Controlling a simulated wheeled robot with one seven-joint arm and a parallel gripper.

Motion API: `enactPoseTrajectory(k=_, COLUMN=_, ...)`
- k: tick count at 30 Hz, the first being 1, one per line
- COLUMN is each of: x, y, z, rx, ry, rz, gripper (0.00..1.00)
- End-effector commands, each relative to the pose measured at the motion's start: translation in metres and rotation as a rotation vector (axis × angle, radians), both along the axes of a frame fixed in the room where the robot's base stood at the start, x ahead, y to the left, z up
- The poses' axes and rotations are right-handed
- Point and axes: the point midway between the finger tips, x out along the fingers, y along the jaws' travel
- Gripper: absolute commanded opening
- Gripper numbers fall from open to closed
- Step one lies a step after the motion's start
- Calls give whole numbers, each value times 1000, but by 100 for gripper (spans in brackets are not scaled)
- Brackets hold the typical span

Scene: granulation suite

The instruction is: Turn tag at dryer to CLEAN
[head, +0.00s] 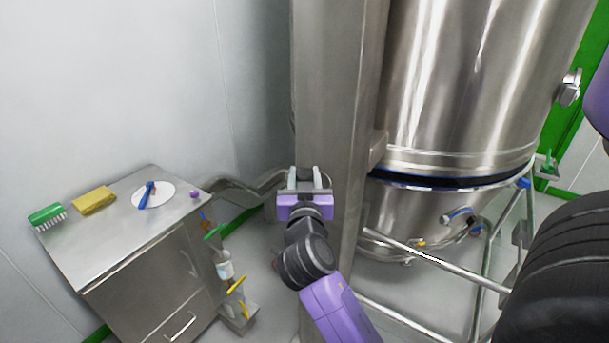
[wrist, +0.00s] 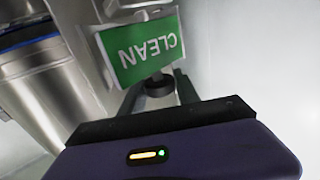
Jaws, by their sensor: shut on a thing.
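The tag (wrist: 142,48) shows a green face with white CLEAN lettering, upside down and tilted in the wrist view. A black round piece (wrist: 158,86) sits at its lower edge, between my fingers. My gripper (wrist: 158,92) is shut on the tag at that end. In the head view my gripper (head: 305,180) is in front of the steel column (head: 338,90), beside the dryer (head: 455,85). The tag's lettering cannot be made out in the head view. Its far side is hidden.
A steel cabinet (head: 110,240) at the left holds a green brush (head: 46,214), a yellow sponge (head: 94,200) and a white disc (head: 160,197) with a blue tool on it. Tubular rails (head: 400,255) run below the dryer at the right.

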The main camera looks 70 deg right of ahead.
Motion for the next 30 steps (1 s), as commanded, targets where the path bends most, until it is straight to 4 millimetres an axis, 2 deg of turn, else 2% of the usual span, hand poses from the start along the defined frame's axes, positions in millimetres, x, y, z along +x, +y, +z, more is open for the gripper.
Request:
enactPoseTrajectory(k=12, x=0, y=0, z=1, rx=2, ry=1, rz=169, gripper=0)
enactPoseTrajectory(k=30, x=1, y=0, z=0, rx=2, ry=1, rz=200, gripper=0)
